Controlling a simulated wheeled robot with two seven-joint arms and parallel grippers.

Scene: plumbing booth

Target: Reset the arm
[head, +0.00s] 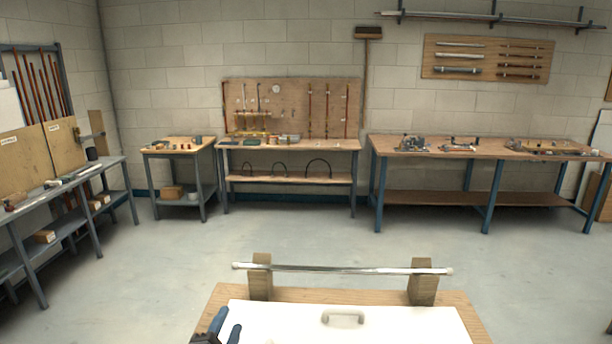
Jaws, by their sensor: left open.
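My left gripper (227,327) shows at the bottom edge of the head view, with two blue fingertips apart and nothing seen between them. It is over or beside the left edge of a white board (400,325) that lies on a wooden table (205,318). The rest of my left arm is mostly cut off by the frame. My right gripper is not in view.
A metal pipe (345,270) rests across two wooden blocks (260,285) at the table's far edge. A grey handle (343,317) is on the white board. Workbenches (480,148) line the back wall and left side. The floor between is clear.

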